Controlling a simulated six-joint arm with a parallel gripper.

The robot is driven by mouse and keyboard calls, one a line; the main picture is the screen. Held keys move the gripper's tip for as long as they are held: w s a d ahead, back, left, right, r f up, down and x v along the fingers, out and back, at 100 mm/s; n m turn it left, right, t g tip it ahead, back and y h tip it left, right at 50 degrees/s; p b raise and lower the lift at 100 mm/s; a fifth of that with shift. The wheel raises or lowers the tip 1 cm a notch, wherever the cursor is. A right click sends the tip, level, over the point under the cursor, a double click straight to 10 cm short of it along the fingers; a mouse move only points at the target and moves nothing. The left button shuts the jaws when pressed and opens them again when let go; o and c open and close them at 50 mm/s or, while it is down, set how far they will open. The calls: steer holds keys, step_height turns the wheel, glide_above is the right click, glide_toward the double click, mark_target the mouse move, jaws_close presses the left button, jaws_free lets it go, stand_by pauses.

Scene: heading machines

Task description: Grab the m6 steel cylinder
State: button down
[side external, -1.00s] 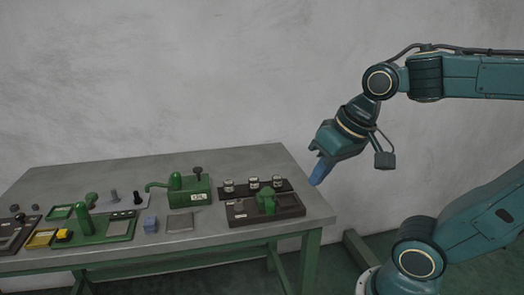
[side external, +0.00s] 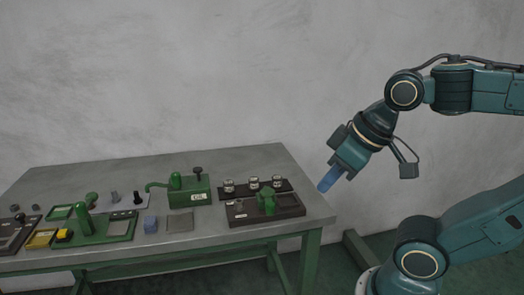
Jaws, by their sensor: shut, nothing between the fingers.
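Three small steel-coloured cylinders with pale bands stand in a row on a dark rack (side external: 240,194) at the back right of the table. They are the left cylinder (side external: 229,186), the middle cylinder (side external: 254,183) and the right cylinder (side external: 278,181). Their labels are too small to read, so I cannot tell which is m6. My gripper (side external: 325,185) has blue fingers, shut and empty. It points down and left in the air, to the right of the rack and apart from everything.
The back of the table is clear.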

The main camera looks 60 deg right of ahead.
steer(key=c, duration=0.9)
jaws_free()
steer(key=shift+o, duration=0.2)
